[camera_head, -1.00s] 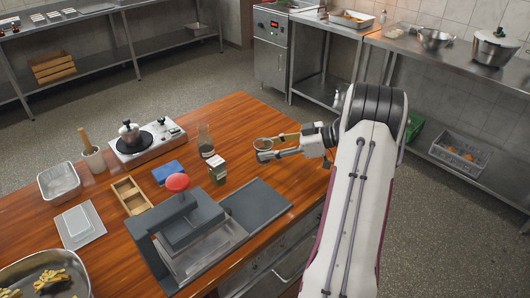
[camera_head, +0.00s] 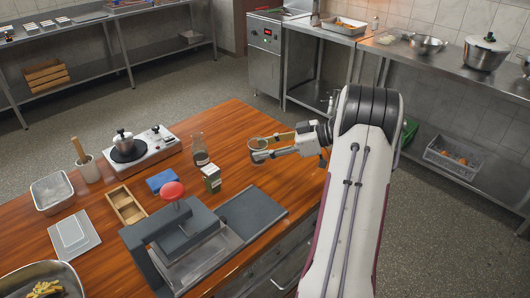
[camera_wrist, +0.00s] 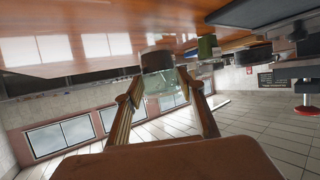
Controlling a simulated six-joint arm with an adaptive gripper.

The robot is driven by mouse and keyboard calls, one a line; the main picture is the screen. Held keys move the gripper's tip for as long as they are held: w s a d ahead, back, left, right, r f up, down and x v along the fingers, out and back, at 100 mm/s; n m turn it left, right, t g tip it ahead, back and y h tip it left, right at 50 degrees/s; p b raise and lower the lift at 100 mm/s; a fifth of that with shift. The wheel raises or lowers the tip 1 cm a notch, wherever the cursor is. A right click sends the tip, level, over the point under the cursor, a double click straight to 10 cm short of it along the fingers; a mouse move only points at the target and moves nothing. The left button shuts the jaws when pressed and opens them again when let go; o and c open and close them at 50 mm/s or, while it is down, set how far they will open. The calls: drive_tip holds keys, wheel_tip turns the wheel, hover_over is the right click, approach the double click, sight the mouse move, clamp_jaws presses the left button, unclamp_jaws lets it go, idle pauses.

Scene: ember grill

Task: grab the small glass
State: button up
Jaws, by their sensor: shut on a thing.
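The small glass (camera_head: 258,144) is a clear cup with a visible rim, near the right side of the wooden table. My gripper (camera_head: 266,150) is shut on it, with a finger along its side. In the wrist view, my two fingers (camera_wrist: 160,98) reach forward on either side of the see-through glass (camera_wrist: 163,84). The glass looks roughly upright in the head view. I cannot tell for sure whether its base is clear of the table.
A small green-and-white box (camera_head: 211,178) and a bottle (camera_head: 200,150) stand left of the glass. Bare wood surrounds the glass.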

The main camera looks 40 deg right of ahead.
wheel_tip(320, 180, up, 7)
idle(0.8)
drive_tip(key=shift+r, duration=0.1)
